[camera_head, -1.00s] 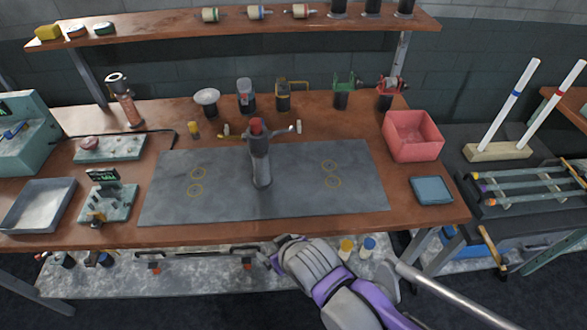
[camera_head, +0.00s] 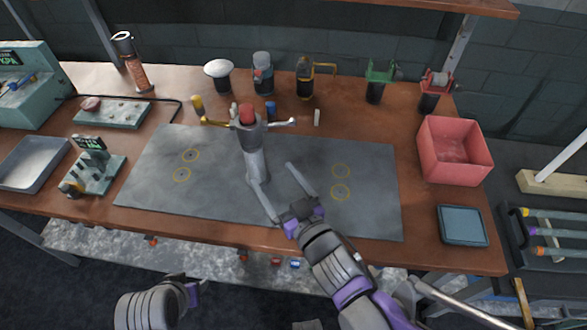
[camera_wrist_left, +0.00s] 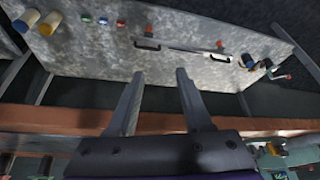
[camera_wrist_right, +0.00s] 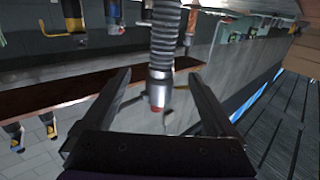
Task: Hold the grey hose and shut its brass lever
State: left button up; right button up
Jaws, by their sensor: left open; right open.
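The grey hose (camera_head: 256,160) stands upright on the dark mat, with a red cap (camera_head: 246,114) on top. Its brass lever (camera_head: 214,122) sticks out to the left near the top, and a pale lever (camera_head: 281,123) sticks out to the right. My right gripper (camera_head: 270,176) is open, its fingers reaching toward the hose's lower part. In the right wrist view the ribbed hose (camera_wrist_right: 162,45) shows between the open fingers; I cannot tell whether they touch it. My left gripper (camera_wrist_left: 160,74) is open and empty, low in front of the table edge.
The dark mat (camera_head: 320,205) is clear around the hose. Several fittings stand behind it, including a white-topped cup (camera_head: 218,70). A red bin (camera_head: 455,150) and a blue tray (camera_head: 462,226) are at right. A small gauge block (camera_head: 92,172) and a grey tray (camera_head: 32,165) are at left.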

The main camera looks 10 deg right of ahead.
aim_at(258, 157)
jog(key=shift+s+a, duration=0.1)
pick_arm(q)
jog(key=w+d+r+n, duration=0.2)
jog(key=w+r+n, duration=0.5)
jog(key=r, duration=0.4)
jog(key=w+d+r+n+g+h, duration=0.1)
jog(key=w+d+r+n, duration=0.2)
jog(key=w+r+n, duration=0.5)
jog(key=w+d+r+n+g, duration=0.1)
jog(key=w+d+r+n, duration=0.1)
jog(key=w+r+n, duration=0.6)
notch_tip(258, 157, up, 7)
jog(key=shift+w+d+r+n, duration=0.15)
jog(key=shift+r+n, duration=0.05)
jog(key=shift+n, duration=0.7)
pick_arm(e)
jog(key=x, duration=1)
jog(key=shift+w+a+r, duration=0.15)
jog(key=shift+w, duration=0.25)
grip_shut()
